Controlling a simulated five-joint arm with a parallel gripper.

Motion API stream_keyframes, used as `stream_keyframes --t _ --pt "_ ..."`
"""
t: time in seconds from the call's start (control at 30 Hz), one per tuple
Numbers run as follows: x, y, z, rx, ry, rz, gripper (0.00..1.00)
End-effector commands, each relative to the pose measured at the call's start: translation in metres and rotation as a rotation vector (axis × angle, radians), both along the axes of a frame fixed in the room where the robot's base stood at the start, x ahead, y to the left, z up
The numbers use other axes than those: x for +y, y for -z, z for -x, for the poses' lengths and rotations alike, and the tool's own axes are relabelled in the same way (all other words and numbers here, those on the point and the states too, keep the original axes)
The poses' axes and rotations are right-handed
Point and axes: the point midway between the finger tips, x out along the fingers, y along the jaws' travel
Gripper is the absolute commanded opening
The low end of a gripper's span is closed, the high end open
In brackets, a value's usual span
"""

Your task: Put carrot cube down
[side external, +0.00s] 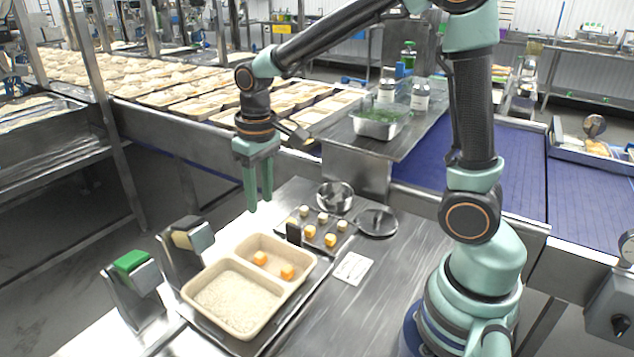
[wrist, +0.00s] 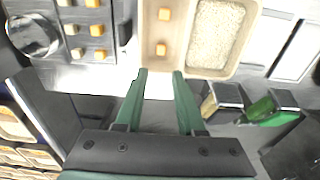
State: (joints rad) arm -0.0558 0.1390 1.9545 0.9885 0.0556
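Two orange carrot cubes lie apart in the smaller compartment of the beige tray (side external: 190,296): one farther back (side external: 260,258) and one nearer the front right (side external: 287,272). My gripper (side external: 258,206) hangs above and behind the tray, fingers pointing down. In the wrist view my gripper (wrist: 159,73) has its two green fingers apart with nothing held between them. The fingertips are near the tray's edge in that view. White rice (side external: 238,302) fills the larger compartment.
A small dark tray (side external: 318,244) holds several orange and pale cubes, with an upright black piece (side external: 293,233) beside them. Two metal bowls (side external: 335,196) (side external: 376,221) stand behind. Dispensers with green (side external: 131,262) and tan (side external: 187,238) tops stand left. The steel table's front right is mostly clear.

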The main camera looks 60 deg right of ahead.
Motion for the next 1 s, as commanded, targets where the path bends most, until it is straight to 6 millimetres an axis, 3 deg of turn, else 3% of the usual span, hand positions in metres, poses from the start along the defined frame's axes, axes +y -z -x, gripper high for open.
stream_keyframes --t 0.2,0.4,0.7,1.0 --pt "-0.009 -0.045 0.034 -0.154 0.002 -0.004 0.38" --pt "-0.016 -0.069 0.067 -0.290 0.002 -0.003 0.38" --pt "-0.021 -0.078 0.098 -0.420 0.002 0.003 0.38" --pt "-0.022 -0.078 0.101 -0.432 0.002 0.004 0.38"
